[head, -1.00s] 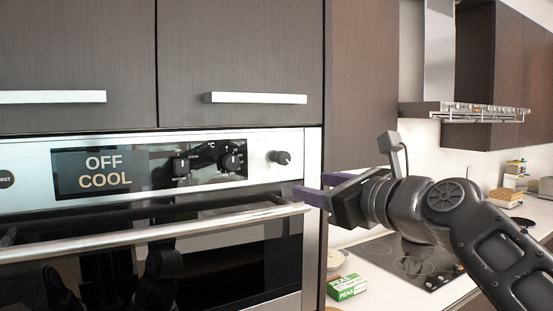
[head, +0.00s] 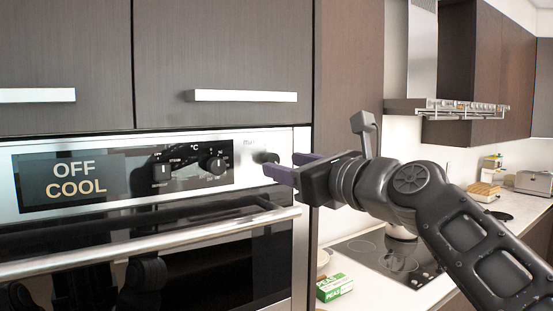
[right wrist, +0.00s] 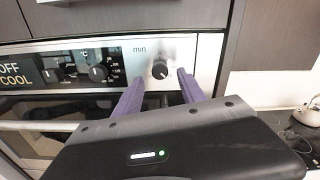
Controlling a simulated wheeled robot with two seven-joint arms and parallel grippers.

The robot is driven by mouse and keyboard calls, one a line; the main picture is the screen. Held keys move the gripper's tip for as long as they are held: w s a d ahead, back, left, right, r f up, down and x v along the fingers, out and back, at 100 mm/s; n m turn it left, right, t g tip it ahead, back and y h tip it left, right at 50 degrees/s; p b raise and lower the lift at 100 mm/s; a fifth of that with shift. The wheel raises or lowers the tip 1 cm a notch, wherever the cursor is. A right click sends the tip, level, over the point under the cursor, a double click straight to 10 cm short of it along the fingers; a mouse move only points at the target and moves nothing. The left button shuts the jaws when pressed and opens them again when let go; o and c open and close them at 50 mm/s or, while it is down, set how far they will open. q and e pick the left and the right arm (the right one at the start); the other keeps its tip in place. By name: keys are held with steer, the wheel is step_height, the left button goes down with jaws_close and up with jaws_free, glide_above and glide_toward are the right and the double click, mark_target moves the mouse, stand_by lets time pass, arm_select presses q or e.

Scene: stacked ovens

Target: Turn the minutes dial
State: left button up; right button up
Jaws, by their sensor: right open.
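The minutes dial (head: 265,157) is a black round knob at the right end of the silver oven panel (head: 247,172). In the right wrist view the dial (right wrist: 160,69) sits under a "min" label, between and beyond my purple fingertips. My right gripper (head: 279,167) is open, its fingers pointing at the dial from the right. In the right wrist view the gripper (right wrist: 158,78) straddles the dial's line with nothing between its fingers. Whether a fingertip touches the dial cannot be told. My left gripper is not in view.
Two other black knobs, the left (head: 161,171) and the right (head: 213,164), sit beside the "OFF COOL" display (head: 75,181). The oven handle (head: 150,243) juts out below. A green peas box (head: 334,287) and a cooktop (head: 388,256) are on the counter at the right.

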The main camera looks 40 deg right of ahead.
mark_target(275, 162)
steer(key=w, duration=0.4)
steer(key=shift+p, duration=0.35)
jaws_close()
